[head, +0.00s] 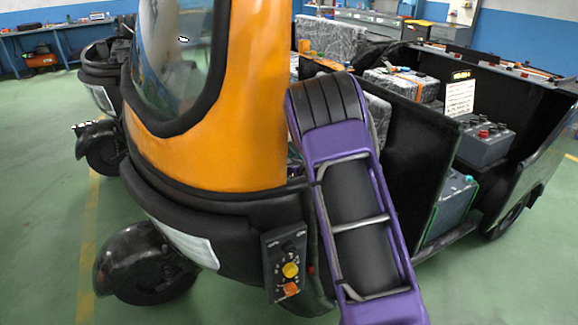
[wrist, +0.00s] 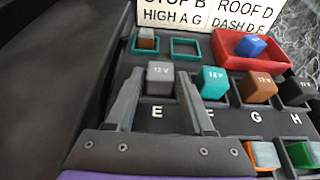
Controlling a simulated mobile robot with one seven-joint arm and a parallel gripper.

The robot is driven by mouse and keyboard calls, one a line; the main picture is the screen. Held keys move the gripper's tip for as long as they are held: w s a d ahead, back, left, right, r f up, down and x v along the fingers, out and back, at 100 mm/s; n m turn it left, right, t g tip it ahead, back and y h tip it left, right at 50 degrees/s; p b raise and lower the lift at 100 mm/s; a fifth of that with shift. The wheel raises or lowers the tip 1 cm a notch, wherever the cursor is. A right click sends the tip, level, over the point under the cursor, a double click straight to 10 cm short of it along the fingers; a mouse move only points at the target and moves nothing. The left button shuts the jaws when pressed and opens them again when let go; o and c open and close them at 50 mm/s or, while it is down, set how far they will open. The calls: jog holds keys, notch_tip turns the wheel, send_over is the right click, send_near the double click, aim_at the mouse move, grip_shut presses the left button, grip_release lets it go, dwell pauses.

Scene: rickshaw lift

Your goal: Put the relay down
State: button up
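In the wrist view, a grey relay (wrist: 160,75) marked 12 V stands upright between my fingertips, above the label E. My gripper (wrist: 161,82) closes on its two sides, with little or no gap showing. I cannot tell whether the relay is fully down in the E position or slightly above it. A teal relay (wrist: 212,83) at F stands close by my right finger. My gripper is hidden in the head view, where my purple arm reaches in beside the orange vehicle (head: 210,150).
A brown relay (wrist: 258,88) and a black relay (wrist: 297,91) continue the row at G and H. Behind are an empty teal-edged socket (wrist: 184,42), a red tray (wrist: 227,62) with a blue relay (wrist: 250,47), and a lettered sign (wrist: 205,18). A dark wall (wrist: 75,70) rises at left.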

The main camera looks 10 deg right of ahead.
jog(key=shift+o, duration=0.8)
jog(key=shift+r, duration=0.15)
jog(key=shift+r+p, duration=0.2)
jog(key=shift+p, duration=0.25)
jog(key=v, duration=1.2)
jog(key=shift+b, duration=0.35)
